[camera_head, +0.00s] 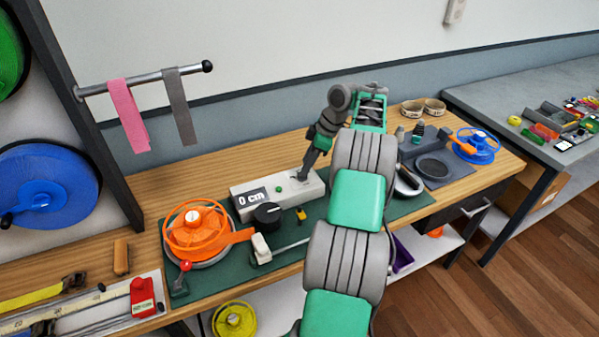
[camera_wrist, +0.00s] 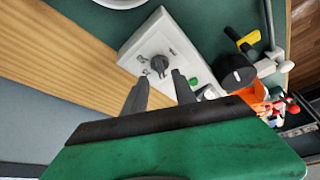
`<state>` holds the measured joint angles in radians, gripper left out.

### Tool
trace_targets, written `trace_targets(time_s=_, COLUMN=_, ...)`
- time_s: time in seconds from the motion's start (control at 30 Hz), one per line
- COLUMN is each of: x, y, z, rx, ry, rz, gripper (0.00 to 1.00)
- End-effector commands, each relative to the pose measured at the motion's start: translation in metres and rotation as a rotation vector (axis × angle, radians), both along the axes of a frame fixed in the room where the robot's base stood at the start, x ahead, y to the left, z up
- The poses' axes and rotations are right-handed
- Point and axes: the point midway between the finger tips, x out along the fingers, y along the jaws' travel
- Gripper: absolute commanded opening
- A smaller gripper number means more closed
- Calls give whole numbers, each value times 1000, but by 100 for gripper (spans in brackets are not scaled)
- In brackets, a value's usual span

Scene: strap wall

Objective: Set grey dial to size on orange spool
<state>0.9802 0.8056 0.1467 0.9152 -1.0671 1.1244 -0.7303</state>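A white control box (camera_head: 241,212) stands on the green mat, its display (camera_head: 251,199) reading "0 cm". The small dark grey dial (camera_wrist: 158,63) is on the box's top face in the wrist view, with small markings beside it; my gripper largely hides it in the head view. My gripper (camera_wrist: 160,76) is open, its fingers apart and empty, just short of the grey dial; it also shows over the box in the head view (camera_head: 304,174). The orange spool (camera_head: 200,230) lies left of the box, with a white centre label too small to read. Part of it shows in the wrist view (camera_wrist: 258,97).
A larger black dial (camera_head: 267,214) and a green button (camera_head: 278,189) are close by. A red-knobbed lever (camera_head: 184,267) stands in front of the spool. Pink (camera_head: 128,115) and grey straps hang from a rod at left. A blue spool (camera_head: 475,146) lies at right.

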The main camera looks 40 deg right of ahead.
Motion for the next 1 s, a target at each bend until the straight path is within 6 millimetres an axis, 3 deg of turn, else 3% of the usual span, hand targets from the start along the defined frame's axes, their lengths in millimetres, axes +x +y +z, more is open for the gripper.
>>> trace_targets(time_s=0.03, x=2, y=3, z=-11, rx=-1, ry=1, rz=0, gripper=33)
trace_targets(time_s=0.2, x=8, y=9, z=-27, rx=-1, ry=1, rz=0, gripper=33)
trace_targets(time_s=0.47, x=9, y=10, z=-30, rx=-2, ry=1, rz=1, gripper=33)
trace_targets(time_s=0.87, x=10, y=10, z=-30, rx=-1, ry=0, rz=2, gripper=1)
trace_targets(time_s=1.0, x=10, y=10, z=-29, rx=-3, ry=-1, rz=1, gripper=0)
